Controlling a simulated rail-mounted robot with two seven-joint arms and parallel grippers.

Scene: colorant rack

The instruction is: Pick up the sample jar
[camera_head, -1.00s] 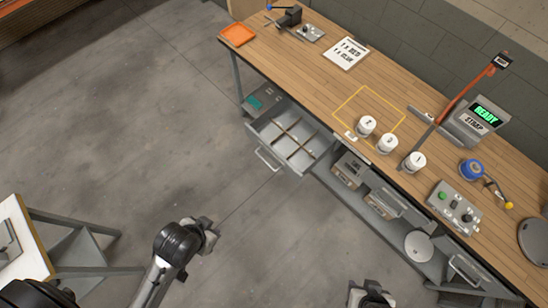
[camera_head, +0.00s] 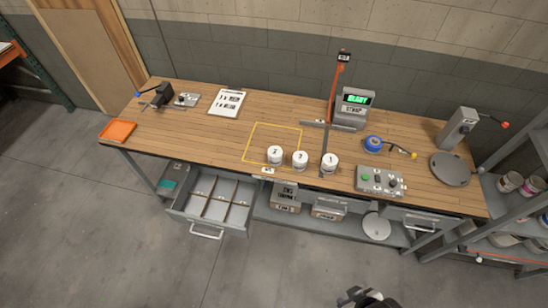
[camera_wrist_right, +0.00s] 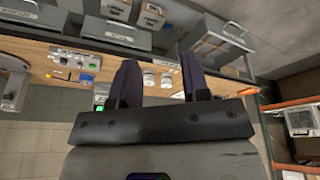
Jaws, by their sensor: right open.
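Three white lidded jars stand upright in a row on the wooden bench. The left jar (camera_head: 275,155) is marked 2 and is inside the yellow outline (camera_head: 262,125). The middle jar (camera_head: 300,160) and the right jar (camera_head: 330,163), marked 1, stand to its right. I cannot tell which is the sample jar. My right gripper (camera_head: 366,298) is at the bottom edge of the head view, well in front of the bench and apart from the jars. In the right wrist view its two fingers (camera_wrist_right: 160,78) are spread and empty, with the jars small beyond them. My left gripper is out of view.
A divided drawer (camera_head: 208,226) stands open below the bench front. A control box (camera_head: 379,180), a blue roll (camera_head: 373,143) and a display unit (camera_head: 353,108) stand right of and behind the jars. An orange tray (camera_head: 118,130) lies far left. Shelving (camera_head: 515,200) stands at right.

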